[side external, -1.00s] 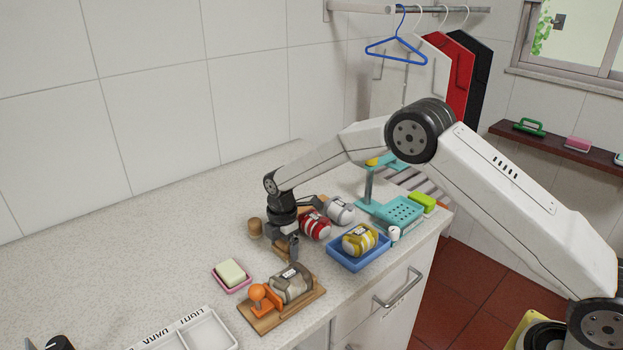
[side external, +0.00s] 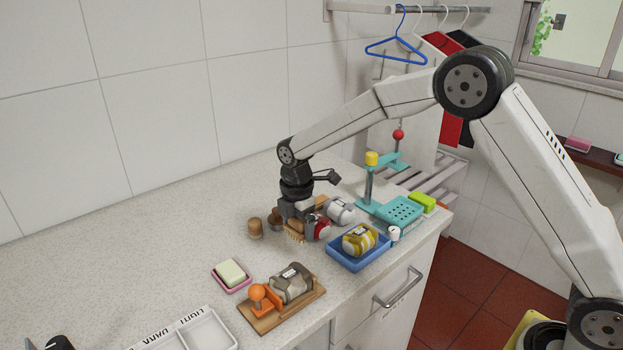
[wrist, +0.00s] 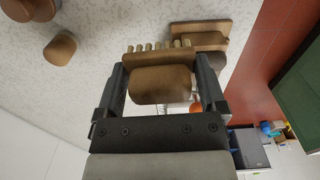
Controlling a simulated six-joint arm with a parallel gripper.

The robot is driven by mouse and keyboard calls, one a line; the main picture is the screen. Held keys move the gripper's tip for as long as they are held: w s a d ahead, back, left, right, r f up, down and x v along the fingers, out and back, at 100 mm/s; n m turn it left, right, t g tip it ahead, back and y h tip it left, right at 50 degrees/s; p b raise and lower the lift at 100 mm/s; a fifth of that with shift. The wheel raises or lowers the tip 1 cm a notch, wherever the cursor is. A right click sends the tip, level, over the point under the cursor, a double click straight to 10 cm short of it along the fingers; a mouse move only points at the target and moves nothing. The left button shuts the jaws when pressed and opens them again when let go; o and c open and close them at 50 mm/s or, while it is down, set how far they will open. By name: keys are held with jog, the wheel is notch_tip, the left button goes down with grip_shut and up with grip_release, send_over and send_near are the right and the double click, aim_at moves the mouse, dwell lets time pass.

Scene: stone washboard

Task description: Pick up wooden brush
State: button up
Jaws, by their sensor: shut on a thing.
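The wooden brush (wrist: 160,84) sits between the two fingers of my gripper (wrist: 161,68) in the wrist view. Its rounded wooden body fills the gap, and a row of pale bristle tufts shows along its far edge. In the side view the brush (side external: 296,227) shows partly under my gripper (side external: 297,213), bristles downward. My gripper is shut on it. I cannot tell whether the bristles touch the counter.
A blue tray (side external: 358,262) with a yellow roll is further right. The counter at left (side external: 130,235) is clear.

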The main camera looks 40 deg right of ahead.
jog(key=s+d+r, duration=0.1)
jog(key=s+r, duration=0.3)
jog(key=s, duration=0.5)
dwell(0.5)
jog(key=o, duration=0.4)
jog(key=shift+c, duration=1.3)
jog(key=w+a+f, duration=0.3)
jog(key=w+a, duration=1.2)
jog(key=shift+w+a, duration=0.25)
